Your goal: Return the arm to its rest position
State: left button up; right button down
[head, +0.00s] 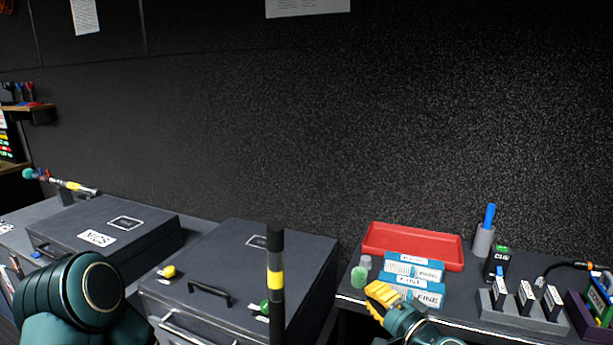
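My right gripper (381,298), with yellow fingers on a teal wrist, is at the bottom, right of centre. It is in front of the table's near edge, beside the blue-and-white labelled boxes (413,281). I see nothing held in it, but its fingers are small and seen end-on, so I cannot tell whether they are open or shut. A teal rounded link of my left arm (88,290) shows at the lower left. My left gripper is out of view.
A red tray (413,229), a grey holder with a blue-handled tool (484,240) and a grey slotted block (522,312) stand on the right table. Two dark cases (228,262) lie left. An upright black pole with a yellow band (275,300) stands at centre.

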jog(key=s+a+f+n+g+y, duration=0.1)
jog(key=a+f+n+g, duration=0.15)
jog(key=a+f, duration=0.45)
jog(key=s+a+f+n+g+h, duration=0.1)
jog(key=s+a+f+n+g, duration=0.1)
jog(key=s+a+f+g, duration=0.35)
jog(key=s+a+f+n+g, duration=0.2)
jog(key=s+a+f, duration=0.2)
jog(key=s+f, duration=0.35)
jog(key=s+d+f+n+g+h, duration=0.1)
jog(key=s+d+f+g+h, duration=0.2)
jog(key=s+d+f+h, duration=0.3)
jog(key=shift+s+d+f+n+g, duration=0.4)
jog(key=shift+s+d+f, duration=1.05)
jog(key=shift+d, duration=1.25)
